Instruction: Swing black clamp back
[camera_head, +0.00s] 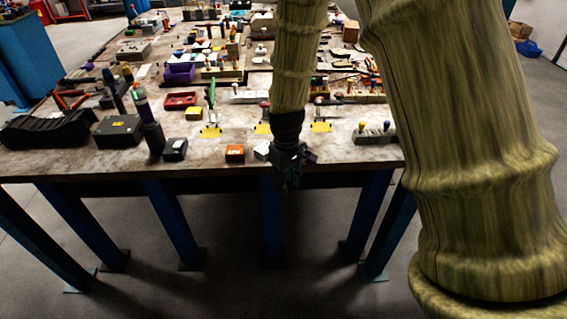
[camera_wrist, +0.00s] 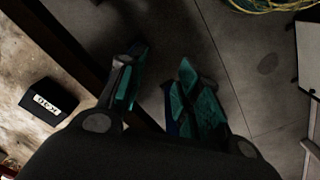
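Toggle clamps stand on yellow bases along the near part of the table. One has a green upright handle (camera_head: 211,97), and one on the right (camera_head: 320,123) is partly dark. A third yellow base (camera_head: 263,128) is partly hidden by my arm. I cannot tell which clamp is the black one, or its handle position. My gripper (camera_head: 287,180) hangs pointing down at the table's front edge, near the middle clamp. In the wrist view its teal-padded fingers (camera_wrist: 160,88) are apart with nothing between them, over floor and table edge. No clamp shows there.
The table (camera_head: 70,163) is crowded. A labelled dark box (camera_wrist: 48,101) shows in the wrist view. Floor in front is clear.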

